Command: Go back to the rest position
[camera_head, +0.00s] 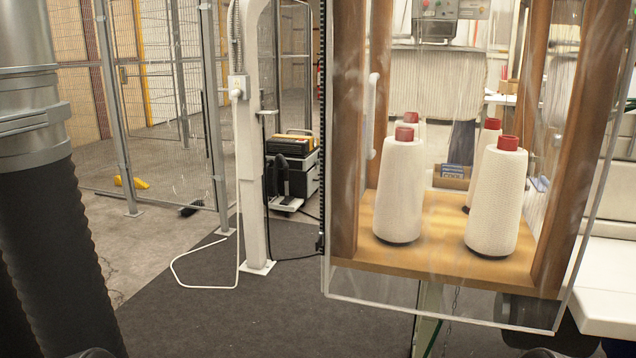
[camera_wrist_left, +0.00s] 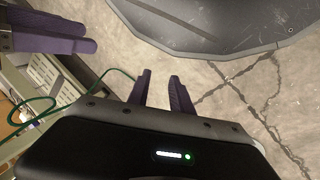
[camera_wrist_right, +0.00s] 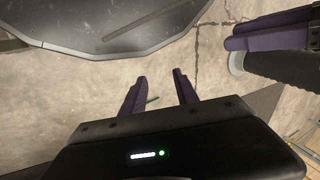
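My left gripper (camera_wrist_left: 160,73) has two purple fingers that stand apart with nothing between them. Concrete floor shows beyond the fingers in the left wrist view. My right gripper (camera_wrist_right: 160,74) also has its purple fingers apart and empty, over bare floor in the right wrist view. In the head view neither gripper shows; only a grey and black part of my arm stands at the left edge.
A clear-fronted wooden cabinet (camera_head: 345,130) with several white thread cones (camera_head: 402,190) fills the right. A white post (camera_head: 250,160), a loose white cable (camera_head: 205,287) and a wire fence (camera_head: 165,100) stand to the left. Dark floor mat (camera_head: 240,320) is clear in front.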

